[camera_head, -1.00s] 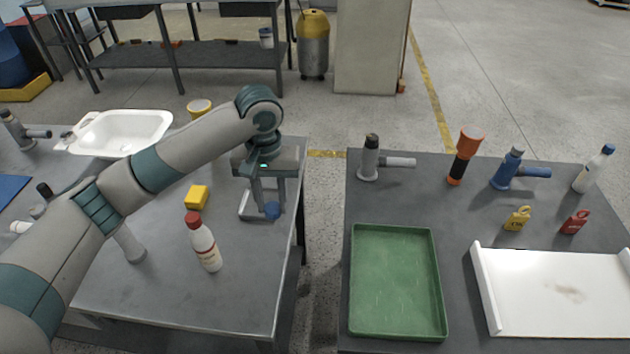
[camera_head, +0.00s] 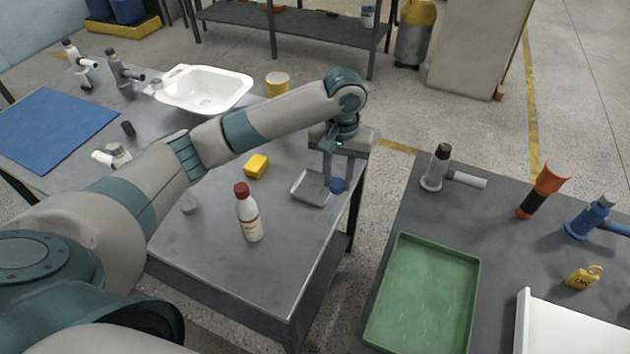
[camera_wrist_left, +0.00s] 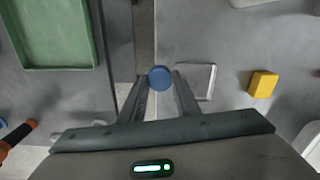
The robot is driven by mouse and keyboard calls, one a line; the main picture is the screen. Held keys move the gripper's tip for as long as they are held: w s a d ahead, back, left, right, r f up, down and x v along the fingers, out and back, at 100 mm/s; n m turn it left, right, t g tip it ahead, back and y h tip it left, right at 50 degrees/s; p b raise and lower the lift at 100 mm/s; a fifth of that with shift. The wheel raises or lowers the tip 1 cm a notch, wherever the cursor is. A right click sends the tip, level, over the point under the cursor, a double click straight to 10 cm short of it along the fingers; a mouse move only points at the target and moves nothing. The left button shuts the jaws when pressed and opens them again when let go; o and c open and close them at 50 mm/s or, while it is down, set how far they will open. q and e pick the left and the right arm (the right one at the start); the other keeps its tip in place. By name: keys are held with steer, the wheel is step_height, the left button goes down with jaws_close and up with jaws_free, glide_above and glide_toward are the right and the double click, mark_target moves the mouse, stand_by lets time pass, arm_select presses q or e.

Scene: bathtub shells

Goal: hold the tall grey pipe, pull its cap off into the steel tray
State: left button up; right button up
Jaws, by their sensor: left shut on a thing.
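My left gripper (camera_head: 337,179) points down at the right end of the left table and is shut on a round blue cap (camera_head: 338,187). The cap also shows between the fingertips in the left wrist view (camera_wrist_left: 160,77). The shallow steel tray (camera_head: 298,198) lies just left of and partly behind the fingers; part of it shows in the left wrist view (camera_wrist_left: 209,80). The cap appears at the tray's right side; its height above it is unclear. My right gripper is not in view.
The red-capped bottle (camera_head: 249,217) and a yellow block (camera_head: 256,166) stand near the tray. A white basin (camera_head: 205,88) is behind. Across a gap, the right table holds a green tray (camera_head: 425,295), a grey fitting (camera_head: 437,166) and an orange torch (camera_head: 545,190).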

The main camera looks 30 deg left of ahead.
arm_select(q)
steer(key=w+a+f, duration=0.1)
steer(key=a+f, duration=0.1)
steer(key=a, duration=0.1)
steer(key=w+a+f+p, duration=0.1)
steer(key=w+a+f, duration=0.1)
steer(key=a, duration=0.1)
steer(key=w+a+f+p, duration=0.1)
steer(key=w+a+f, duration=0.1)
steer(key=a, duration=0.1)
steer(key=shift+w+f, duration=0.1)
steer(key=shift+f, duration=0.05)
step_height(320, 180, down, 4)
steer(key=shift+r+p, duration=0.25)
steer(key=shift+p, duration=0.7)
steer(key=shift+f, duration=0.25)
steer(key=o, duration=0.6)
steer(key=shift+f, duration=0.1)
steer(key=o, duration=0.4)
